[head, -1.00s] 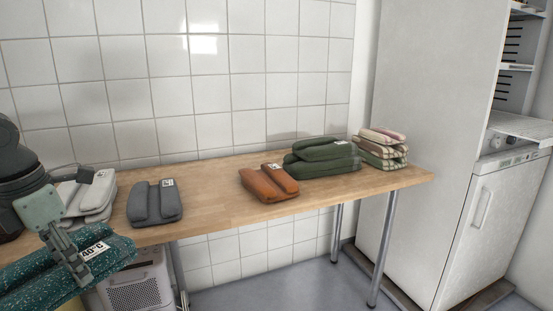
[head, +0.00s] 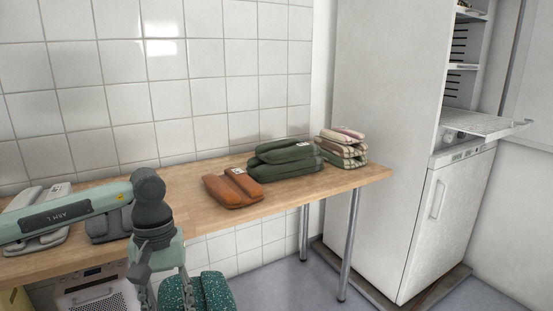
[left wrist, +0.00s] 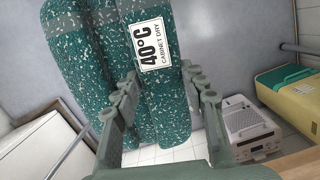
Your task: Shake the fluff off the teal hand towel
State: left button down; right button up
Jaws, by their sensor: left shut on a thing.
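The teal hand towel (head: 214,294) is a folded, double-rolled bundle in front of the table, below the tabletop, its lower part cut off by the picture's bottom edge. White specks of fluff cover it in the left wrist view (left wrist: 85,75). It bears a white "40°C CABINET DRY" label (left wrist: 149,45). My left gripper (head: 166,296) points down and is shut on the towel; its fingers (left wrist: 160,78) lie on either side of one roll near the label. My right gripper is not in view.
Grey (head: 108,226), orange (head: 232,188), green (head: 285,170) and checked (head: 342,150) folded textiles lie on the wooden table (head: 290,197). A tall cabinet (head: 390,130) stands right. A white appliance (left wrist: 250,128) and a yellow-green box (left wrist: 290,98) are low down. Floor right of the towel looks clear.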

pick_arm(q)
jog(key=m, duration=0.1)
jog(key=d+m, duration=0.1)
jog(key=shift+w+d+r+m+y, duration=0.2)
jog(key=shift+w+r+m+y, duration=0.1)
jog(key=shift+w+m, duration=0.1)
jog(key=shift+m, duration=0.5)
jog(key=r, duration=0.6)
jog(key=shift+w+d, duration=0.15)
jog(key=shift+w, duration=0.15)
jog(key=f, duration=0.4)
jog(key=s+f, duration=0.1)
jog(key=f, duration=0.1)
jog(key=shift+f, duration=0.1)
jog(key=shift+w, duration=0.3)
jog(key=shift+s, duration=0.1)
